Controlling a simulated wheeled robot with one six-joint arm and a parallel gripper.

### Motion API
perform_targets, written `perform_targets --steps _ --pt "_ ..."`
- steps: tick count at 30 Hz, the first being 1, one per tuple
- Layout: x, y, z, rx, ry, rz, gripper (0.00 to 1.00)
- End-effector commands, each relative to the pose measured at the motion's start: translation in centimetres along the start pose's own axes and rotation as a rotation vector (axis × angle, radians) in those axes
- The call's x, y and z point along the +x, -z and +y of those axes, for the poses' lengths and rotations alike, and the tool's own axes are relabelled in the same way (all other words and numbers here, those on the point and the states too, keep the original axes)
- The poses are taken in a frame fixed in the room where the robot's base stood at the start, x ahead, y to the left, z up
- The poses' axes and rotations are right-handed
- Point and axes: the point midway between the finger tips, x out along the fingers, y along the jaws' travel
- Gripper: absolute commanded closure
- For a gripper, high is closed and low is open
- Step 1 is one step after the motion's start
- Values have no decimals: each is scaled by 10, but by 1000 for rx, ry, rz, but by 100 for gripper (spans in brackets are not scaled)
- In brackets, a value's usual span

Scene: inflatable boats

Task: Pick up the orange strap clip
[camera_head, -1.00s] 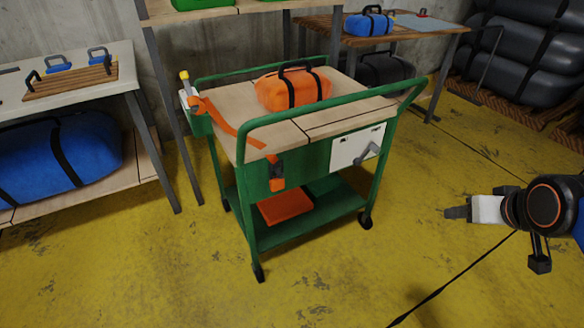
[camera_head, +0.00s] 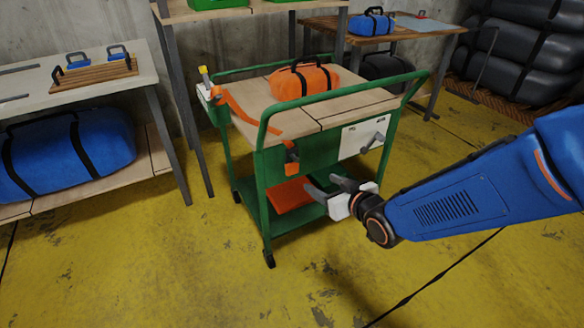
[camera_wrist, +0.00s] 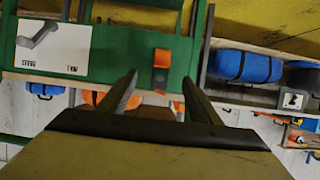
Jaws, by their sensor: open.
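The orange strap clip (camera_head: 291,157) hangs at the end of an orange strap (camera_head: 245,115) over the near side of the green cart (camera_head: 310,155). In the wrist view the clip (camera_wrist: 161,72) shows upside down, ahead of and between my fingertips. My gripper (camera_head: 325,186) is open and empty, in front of the cart, lower than the clip and to its right. Its two fingers also show in the wrist view (camera_wrist: 158,85), apart from the clip. Nothing hides the clip.
An orange bag (camera_head: 305,81) lies on the cart top. A white panel with a grey lever (camera_head: 362,138) is right of the clip. An orange tray (camera_head: 290,196) sits on the lower shelf. A table (camera_head: 80,98) stands left; the yellow floor in front is clear.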

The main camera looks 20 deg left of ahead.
Motion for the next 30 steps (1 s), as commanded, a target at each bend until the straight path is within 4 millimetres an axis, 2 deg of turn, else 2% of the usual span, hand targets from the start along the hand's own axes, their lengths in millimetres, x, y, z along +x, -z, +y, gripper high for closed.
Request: perform_targets --steps 5,24,30 --pt "16 0 -4 -1 7 4 42" --pt "106 0 -3 -1 5 5 42" --pt "121 1 -3 -1 4 5 42"
